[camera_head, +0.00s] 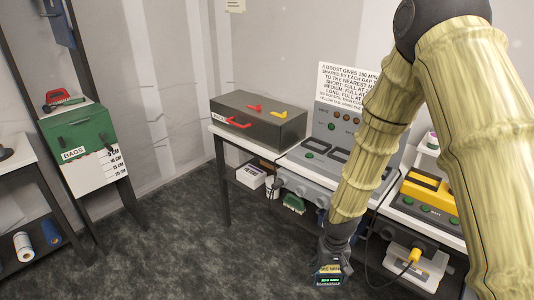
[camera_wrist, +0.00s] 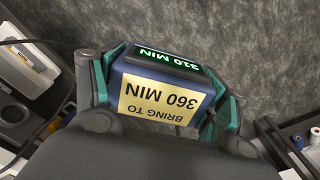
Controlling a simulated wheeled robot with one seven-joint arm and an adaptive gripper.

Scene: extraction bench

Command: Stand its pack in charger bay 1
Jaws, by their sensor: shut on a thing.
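The pack (camera_wrist: 160,100) is a dark blue block with a yellow label, "BRING TO 360 MIN", and a green display that seems to read 310 MIN. It also shows low in the head view (camera_head: 328,281). My gripper (camera_wrist: 167,108) is shut on it, with teal-padded fingers on both sides; it also shows in the head view (camera_head: 332,266). The pack is held in front of the bench, over the dark floor. The grey charger (camera_head: 297,158) lies on the bench behind, with dark bay openings. My arm hides part of it, and I cannot read the bay numbers.
A dark case (camera_head: 255,122) with red and yellow parts sits at the bench's left end. A printed sign (camera_head: 345,82) stands behind the charger. Floor to the left is clear.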

